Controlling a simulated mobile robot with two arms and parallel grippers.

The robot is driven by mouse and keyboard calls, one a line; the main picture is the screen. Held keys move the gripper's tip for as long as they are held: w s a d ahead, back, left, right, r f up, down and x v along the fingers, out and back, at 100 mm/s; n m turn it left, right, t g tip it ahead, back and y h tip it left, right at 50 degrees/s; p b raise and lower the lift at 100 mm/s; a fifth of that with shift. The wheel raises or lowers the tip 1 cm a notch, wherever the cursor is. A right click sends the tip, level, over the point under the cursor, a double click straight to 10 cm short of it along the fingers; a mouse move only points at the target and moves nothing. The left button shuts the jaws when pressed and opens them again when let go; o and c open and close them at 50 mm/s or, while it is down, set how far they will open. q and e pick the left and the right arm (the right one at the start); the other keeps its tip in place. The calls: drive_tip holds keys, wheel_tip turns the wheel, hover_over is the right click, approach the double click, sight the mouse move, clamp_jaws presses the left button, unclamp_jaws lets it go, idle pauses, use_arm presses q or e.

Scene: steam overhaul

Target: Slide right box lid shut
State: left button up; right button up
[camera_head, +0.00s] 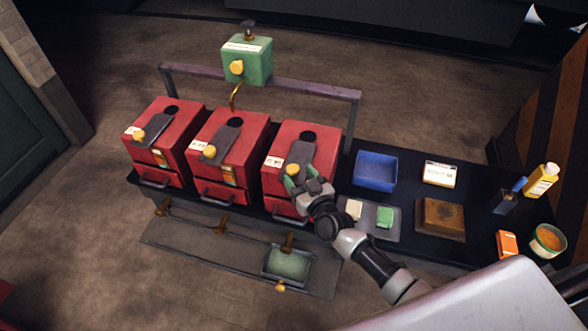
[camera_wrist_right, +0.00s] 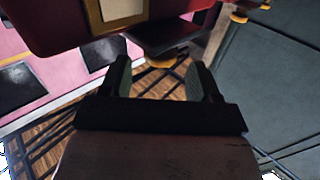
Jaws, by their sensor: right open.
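The right red box (camera_head: 320,150) stands at the right end of a row of similar boxes. Its dark grey sliding lid (camera_head: 301,152) lies on the sloping top, with a yellow knob (camera_head: 292,169) at its lower end. The round dark hole (camera_head: 309,136) above the lid is uncovered. My right gripper (camera_head: 300,181) is open at the lower end of this lid, close to the knob; contact cannot be told. In the right wrist view, the open fingers (camera_wrist_right: 160,78) have a dark part with a yellow piece (camera_wrist_right: 168,58) just beyond them. My left gripper is not in view.
The left red box (camera_head: 180,125) and middle red box (camera_head: 238,140) have similar lids. A green oiler (camera_head: 258,66) sits on a rail behind. A blue bin (camera_head: 375,168), small tray (camera_head: 383,228) and brown block (camera_head: 443,217) are right of my gripper. A lower shelf (camera_head: 190,252) runs in front.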

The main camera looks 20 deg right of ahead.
sight(298, 158)
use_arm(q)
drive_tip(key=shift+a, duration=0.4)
use_arm(e)
drive_tip(key=shift+w+a, duration=0.15)
drive_tip(key=shift+w, duration=0.6)
drive_tip(key=shift+w+a, duration=0.15)
drive_tip(key=shift+w, duration=0.55)
drive_tip(key=shift+c, duration=0.2)
